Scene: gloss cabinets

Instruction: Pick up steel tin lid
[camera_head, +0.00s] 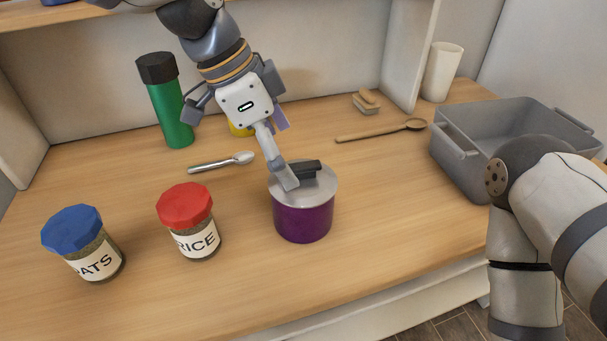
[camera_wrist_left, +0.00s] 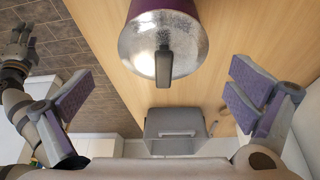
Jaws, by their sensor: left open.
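The steel tin lid (camera_head: 318,185) is a round grey disc with a black handle (camera_head: 304,168). It sits on a purple tin (camera_head: 303,220) on the wooden counter. My left gripper (camera_head: 281,152) is open above the tin's back-left side, and one finger overlaps the lid in the picture. In the left wrist view the lid (camera_wrist_left: 150,42) and its black handle (camera_wrist_left: 164,68) show at the top, ahead of the spread fingers (camera_wrist_left: 162,105); nothing is between the pads. What seems to be my right gripper (camera_wrist_left: 20,42) shows small at the left; its jaws are unclear.
A red-lidded RICE jar (camera_head: 190,222) and blue-lidded OATS jar (camera_head: 84,245) stand left. Behind are a green bottle (camera_head: 169,112), metal spoon (camera_head: 222,163), wooden spoon (camera_head: 380,131), brush (camera_head: 367,102) and white cup (camera_head: 443,72). A grey crate (camera_head: 462,165) stands right.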

